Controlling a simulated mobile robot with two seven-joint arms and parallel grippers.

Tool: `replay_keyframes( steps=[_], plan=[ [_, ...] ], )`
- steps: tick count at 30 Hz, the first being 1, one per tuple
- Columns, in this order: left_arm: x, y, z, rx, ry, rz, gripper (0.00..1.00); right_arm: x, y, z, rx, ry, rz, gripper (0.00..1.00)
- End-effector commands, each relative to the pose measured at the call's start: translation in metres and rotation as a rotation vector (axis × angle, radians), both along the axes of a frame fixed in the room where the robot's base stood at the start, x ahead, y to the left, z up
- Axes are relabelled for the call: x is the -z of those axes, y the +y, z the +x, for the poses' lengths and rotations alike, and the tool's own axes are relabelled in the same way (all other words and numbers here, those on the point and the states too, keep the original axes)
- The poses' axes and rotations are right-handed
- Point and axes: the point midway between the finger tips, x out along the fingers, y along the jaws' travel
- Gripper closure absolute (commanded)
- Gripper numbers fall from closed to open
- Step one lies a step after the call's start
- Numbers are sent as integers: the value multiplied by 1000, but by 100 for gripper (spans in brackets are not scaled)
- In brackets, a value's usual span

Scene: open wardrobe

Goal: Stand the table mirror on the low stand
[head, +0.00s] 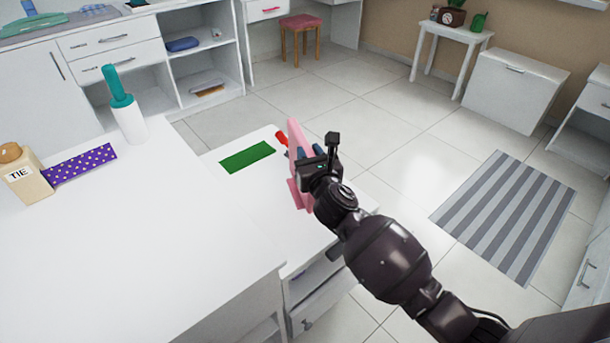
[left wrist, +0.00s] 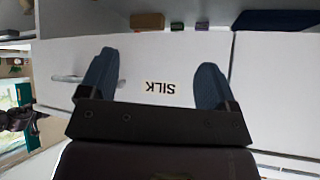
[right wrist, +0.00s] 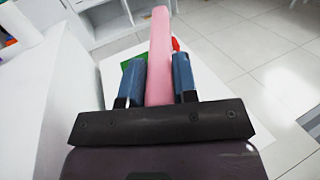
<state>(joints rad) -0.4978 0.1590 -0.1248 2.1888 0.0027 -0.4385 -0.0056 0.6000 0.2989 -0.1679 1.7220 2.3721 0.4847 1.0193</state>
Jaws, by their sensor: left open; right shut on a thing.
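The pink table mirror (head: 293,137) is upright in the head view, over the right part of the low white stand (head: 233,187). My right gripper (head: 310,156) is shut on it; in the right wrist view the blue fingers (right wrist: 160,75) pinch the pink mirror (right wrist: 160,42) from both sides, edge-on. Whether its foot touches the stand top is hard to tell, because my gripper covers part of it. My left gripper (left wrist: 157,75) is open and empty in the left wrist view, in front of a drawer labelled SILK (left wrist: 161,87); it is not in the head view.
A green flat piece (head: 247,157) and a red item (head: 281,138) lie on the stand. The higher white counter (head: 150,240) at left holds a teal-handled roller (head: 128,115), a TIE bottle (head: 24,180) and a purple dotted cloth (head: 80,166). A striped rug (head: 505,215) lies on the floor.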

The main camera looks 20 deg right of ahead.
Motion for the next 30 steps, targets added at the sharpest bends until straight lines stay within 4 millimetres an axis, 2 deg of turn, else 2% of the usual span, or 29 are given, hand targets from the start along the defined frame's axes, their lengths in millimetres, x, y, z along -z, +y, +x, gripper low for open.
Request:
replay_keyframes(
  steps=[1, 9, 15, 17, 23, 30],
  plan=[
    [5, -1, 0, 6, 5, 1, 17, 14, 0, -1, 0, 7, 0, 100],
    [-2, -3, 8, 27, -27, 14, 17, 24, 0, 0, -1, -2, 0, 100],
    [13, -5, 1, 48, 0, 33, 17, 56, 0, -1, 0, 8, 0, 100],
    [10, -6, 3, 57, -11, 39, 17, 64, 0, -1, 0, 8, 0, 100],
    [-2, -10, 19, 71, -58, 43, 17, 60, 0, 0, 0, -4, 0, 100],
    [0, -9, 16, 71, -50, 43, 17, 63, 0, 0, 0, -4, -1, 100]
  ],
)
